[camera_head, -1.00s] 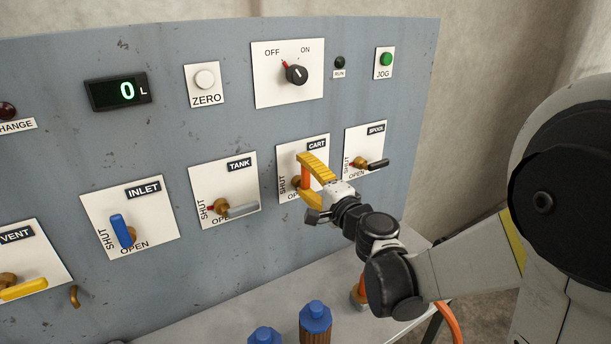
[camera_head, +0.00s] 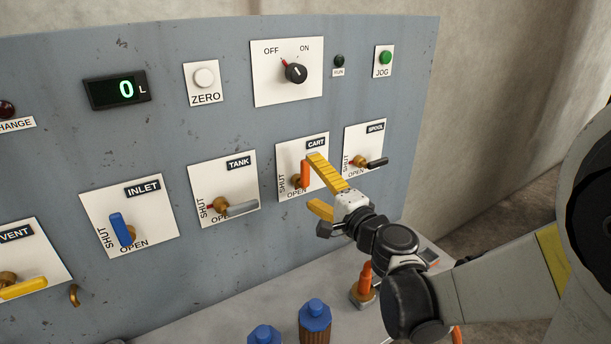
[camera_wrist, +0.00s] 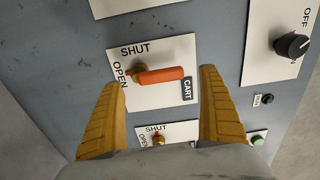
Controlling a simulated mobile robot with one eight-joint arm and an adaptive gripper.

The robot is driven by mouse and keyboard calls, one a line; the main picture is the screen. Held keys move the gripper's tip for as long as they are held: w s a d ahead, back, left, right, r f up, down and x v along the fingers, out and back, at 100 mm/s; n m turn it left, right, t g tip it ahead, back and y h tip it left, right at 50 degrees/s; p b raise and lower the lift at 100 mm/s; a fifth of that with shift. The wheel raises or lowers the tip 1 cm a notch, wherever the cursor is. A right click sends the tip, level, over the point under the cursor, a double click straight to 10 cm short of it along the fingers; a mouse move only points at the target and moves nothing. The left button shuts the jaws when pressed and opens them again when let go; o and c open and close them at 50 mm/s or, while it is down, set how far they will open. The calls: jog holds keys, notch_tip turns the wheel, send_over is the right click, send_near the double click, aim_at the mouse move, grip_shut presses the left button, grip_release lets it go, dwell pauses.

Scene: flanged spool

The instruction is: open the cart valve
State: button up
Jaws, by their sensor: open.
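The cart valve has an orange lever (camera_head: 305,174) on a brass pivot, on a white plate (camera_head: 318,148) labelled CART, SHUT and OPEN. The lever stands upright in the head view, pointing toward the CART label; SHUT is at its left and OPEN below. In the wrist view the lever (camera_wrist: 162,76) lies sideways, between and beyond the two yellow fingers. My gripper (camera_head: 313,182) is open and empty in front of the plate, its fingers apart, one high and one low in the head view. The upper fingertip overlaps the plate near the lever's top; I cannot tell whether it touches.
The spool valve (camera_head: 374,163) with a black lever is just right, and the tank valve (camera_head: 236,210) with a grey lever is left. The OFF/ON knob (camera_head: 296,73) is above. Blue-capped bottles (camera_head: 315,315) and an orange-topped item (camera_head: 364,284) stand on the shelf below.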

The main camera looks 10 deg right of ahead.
jog(key=v, duration=0.7)
jog(key=shift+s, duration=0.35)
jog(key=shift+d, duration=0.1)
